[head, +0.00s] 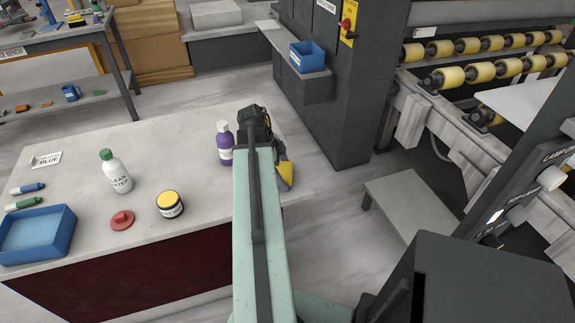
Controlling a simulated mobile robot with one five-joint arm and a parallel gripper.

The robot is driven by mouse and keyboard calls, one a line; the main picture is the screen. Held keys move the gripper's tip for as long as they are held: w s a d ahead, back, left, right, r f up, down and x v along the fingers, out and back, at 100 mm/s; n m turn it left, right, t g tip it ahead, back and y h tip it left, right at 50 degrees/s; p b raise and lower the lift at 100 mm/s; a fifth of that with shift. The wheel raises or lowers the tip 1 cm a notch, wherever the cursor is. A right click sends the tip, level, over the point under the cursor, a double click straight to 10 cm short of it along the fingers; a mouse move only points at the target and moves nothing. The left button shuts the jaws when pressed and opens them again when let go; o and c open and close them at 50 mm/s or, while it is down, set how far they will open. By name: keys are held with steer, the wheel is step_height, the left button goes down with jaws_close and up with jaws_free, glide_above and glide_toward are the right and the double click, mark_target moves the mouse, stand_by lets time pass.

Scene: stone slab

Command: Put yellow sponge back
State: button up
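A yellow piece (286,173) with a grey part above it shows just right of my arm, near the right edge of the stone slab (190,190). It may be the yellow sponge, but my arm hides part of it and I cannot tell whether it rests on the slab or is held. My gripper (256,128) is at the far end of my arm, over the right end of the slab. Its fingers are hidden, so its opening does not show.
On the slab are a purple bottle (225,145) close left of my arm, a white bottle with green cap (116,172), a yellow-lidded jar (170,205), a red disc (122,220), markers (24,204) and a blue tray (65,235). A blue bin (307,56) sits on a grey shelf behind.

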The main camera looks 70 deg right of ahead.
steer(key=shift+r, duration=0.1)
steer(key=shift+w+r+p, duration=0.1)
steer(key=shift+r+p, duration=0.25)
steer(key=shift+p, duration=0.1)
steer(key=p+v, duration=1)
steer(key=v, duration=0.1)
steer(key=shift+w+a+r, duration=0.15)
steer(key=shift+w, duration=0.05)
